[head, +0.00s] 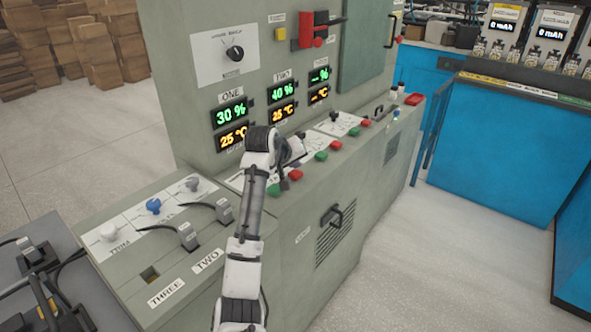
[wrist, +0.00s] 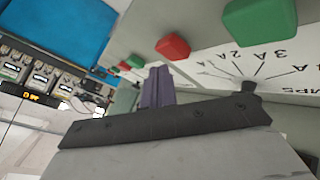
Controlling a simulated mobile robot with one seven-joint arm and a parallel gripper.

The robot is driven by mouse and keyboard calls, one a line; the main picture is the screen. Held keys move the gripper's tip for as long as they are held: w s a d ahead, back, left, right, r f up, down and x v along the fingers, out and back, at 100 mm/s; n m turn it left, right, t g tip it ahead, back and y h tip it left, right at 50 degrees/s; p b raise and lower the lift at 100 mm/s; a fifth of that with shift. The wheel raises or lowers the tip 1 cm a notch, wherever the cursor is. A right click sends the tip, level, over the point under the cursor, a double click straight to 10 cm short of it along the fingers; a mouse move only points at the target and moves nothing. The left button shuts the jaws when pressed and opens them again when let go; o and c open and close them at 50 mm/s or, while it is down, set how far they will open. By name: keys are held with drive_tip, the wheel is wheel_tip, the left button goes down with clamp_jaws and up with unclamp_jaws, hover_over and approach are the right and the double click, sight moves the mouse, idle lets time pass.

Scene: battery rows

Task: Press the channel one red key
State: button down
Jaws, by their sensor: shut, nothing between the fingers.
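The channel one red key (head: 295,174) sits on the sloping ledge below the display marked ONE, beside a green key (head: 273,190). In the wrist view the nearer red key (wrist: 172,46) stands clear just above the fingertips, with a large green key (wrist: 260,22) to its right. My gripper (head: 285,184) is over the ledge close to these two keys, partly hidden by my arm. Its fingers (wrist: 157,88) are together and empty. A small gap to the red key seems to show, but contact is hard to judge.
More green (head: 321,156) and red (head: 336,145) keys continue along the ledge to the right. An amps dial knob (wrist: 248,88) is close by the gripper. Display ONE (head: 231,115) reads 30 %. A blue cabinet (head: 500,150) stands right, across open floor.

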sight(294, 175)
drive_tip(key=shift+r, duration=0.1)
wheel_tip(294, 175, up, 5)
drive_tip(key=p, duration=0.4)
drive_tip(key=shift+p, duration=0.4)
idle(0.4)
